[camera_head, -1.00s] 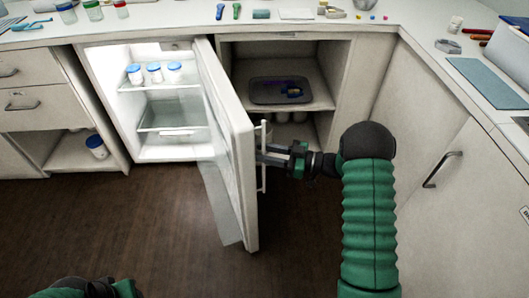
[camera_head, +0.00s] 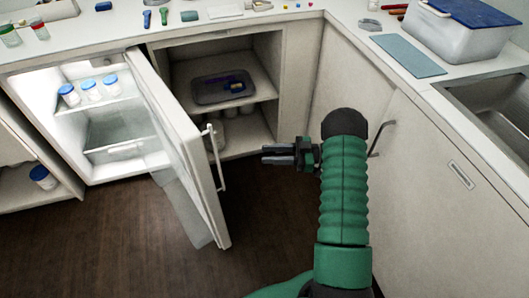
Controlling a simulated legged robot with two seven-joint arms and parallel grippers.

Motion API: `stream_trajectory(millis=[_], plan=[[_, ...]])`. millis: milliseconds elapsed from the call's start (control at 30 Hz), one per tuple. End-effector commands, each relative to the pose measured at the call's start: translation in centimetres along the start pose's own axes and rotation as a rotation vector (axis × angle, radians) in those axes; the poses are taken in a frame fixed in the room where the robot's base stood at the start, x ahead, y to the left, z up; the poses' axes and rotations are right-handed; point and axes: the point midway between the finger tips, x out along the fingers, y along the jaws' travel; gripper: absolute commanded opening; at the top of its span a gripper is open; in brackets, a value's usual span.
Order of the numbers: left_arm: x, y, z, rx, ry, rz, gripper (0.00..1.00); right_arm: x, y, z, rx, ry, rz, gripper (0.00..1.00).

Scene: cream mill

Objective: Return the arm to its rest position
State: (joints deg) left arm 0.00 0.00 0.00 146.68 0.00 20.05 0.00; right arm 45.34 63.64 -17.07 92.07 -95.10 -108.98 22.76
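My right arm (camera_head: 343,190), green and ribbed with a black end, reaches up from the bottom right of the head view. Its gripper (camera_head: 268,154) points left, with two dark fingers a little apart and nothing between them. It is to the right of the white fridge door's handle (camera_head: 215,157) and clear of it. The fridge door (camera_head: 185,140) stands open. My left gripper is not in view.
The fridge holds several blue-capped jars (camera_head: 91,89). An open cupboard (camera_head: 270,95) beside it holds a grey tray (camera_head: 208,97). A closed cabinet handle (camera_head: 382,138) is close to my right arm. Dark floor (camera_head: 110,250) lies clear at lower left.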

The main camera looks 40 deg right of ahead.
Motion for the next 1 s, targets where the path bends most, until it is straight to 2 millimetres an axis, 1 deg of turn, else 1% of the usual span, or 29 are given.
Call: stream_trajectory(millis=[267,333,367,433,467,500,567,600,667,733,767,800,867,900,967,1000], plan=[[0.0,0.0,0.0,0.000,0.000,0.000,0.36,0.1,0.1,0.0,-0.001,0.000,0.001,0.32],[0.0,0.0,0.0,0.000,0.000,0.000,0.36,0.8,0.6,-0.2,-0.017,-0.014,0.022,0.32],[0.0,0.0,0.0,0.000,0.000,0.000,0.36,1.5,1.2,-0.4,-0.033,-0.028,0.043,0.32],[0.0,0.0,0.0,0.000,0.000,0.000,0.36,4.1,3.6,-1.1,-0.092,-0.089,0.138,0.32],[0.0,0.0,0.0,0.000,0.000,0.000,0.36,5.5,4.9,-1.6,-0.120,-0.124,0.198,0.32],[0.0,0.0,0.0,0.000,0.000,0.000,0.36,7.4,6.7,-2.4,-0.153,-0.180,0.291,0.32],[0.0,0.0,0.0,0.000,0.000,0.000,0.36,9.9,8.8,-3.6,-0.175,-0.275,0.440,0.32],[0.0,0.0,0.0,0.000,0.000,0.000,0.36,11.0,9.4,-4.1,-0.167,-0.344,0.536,0.32],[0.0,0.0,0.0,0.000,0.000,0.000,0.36,12.1,9.2,-4.4,-0.122,-0.452,0.661,0.32],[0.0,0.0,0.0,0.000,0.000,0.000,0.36,12.6,6.7,-4.0,-0.029,-0.590,0.770,0.32],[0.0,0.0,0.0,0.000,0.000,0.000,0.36,12.5,5.1,-3.5,0.020,-0.650,0.802,0.32],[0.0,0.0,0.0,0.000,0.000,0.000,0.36,12.3,2.4,-2.8,0.090,-0.732,0.830,0.32],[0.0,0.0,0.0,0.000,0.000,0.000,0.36,11.8,-1.9,-1.6,0.193,-0.844,0.847,0.32],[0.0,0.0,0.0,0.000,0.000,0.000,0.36,11.4,-4.5,-0.9,0.250,-0.906,0.845,0.32],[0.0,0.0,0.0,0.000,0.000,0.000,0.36,10.9,-8.0,-0.1,0.324,-0.983,0.835,0.32],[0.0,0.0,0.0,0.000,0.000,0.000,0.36,10.6,-10.2,0.3,0.365,-1.030,0.822,0.32]])
